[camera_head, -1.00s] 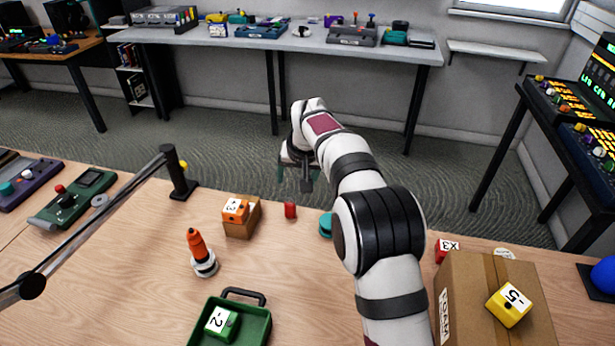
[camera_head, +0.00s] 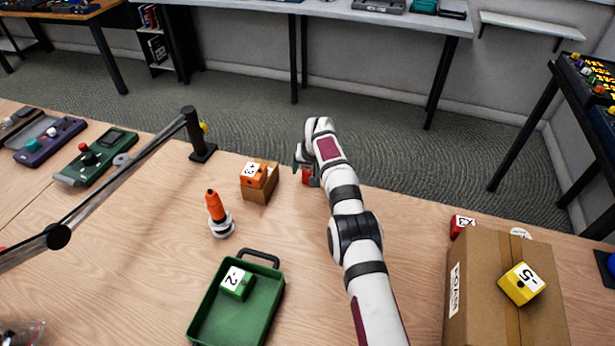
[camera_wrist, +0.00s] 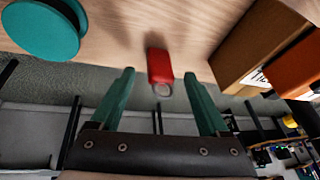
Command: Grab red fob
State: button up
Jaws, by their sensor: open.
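The red fob (camera_wrist: 160,66) lies on the wooden table near its far edge, with a metal ring at its end toward me in the wrist view. It shows as a small red patch (camera_head: 307,177) in the head view, partly covered by my gripper. My gripper (camera_wrist: 162,75) is open, its two green fingers apart. The fob appears in the gap between the fingertips in the wrist view. I cannot tell whether the fingers touch it.
A teal disc (camera_wrist: 40,30) lies beside the fob. A cardboard block with an orange cube (camera_head: 254,174) stands to the left. An orange-tipped tool (camera_head: 217,214), a green tray (camera_head: 205,311) and a large cardboard box (camera_head: 482,262) are nearer.

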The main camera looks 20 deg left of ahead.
grip_shut()
dwell(0.3)
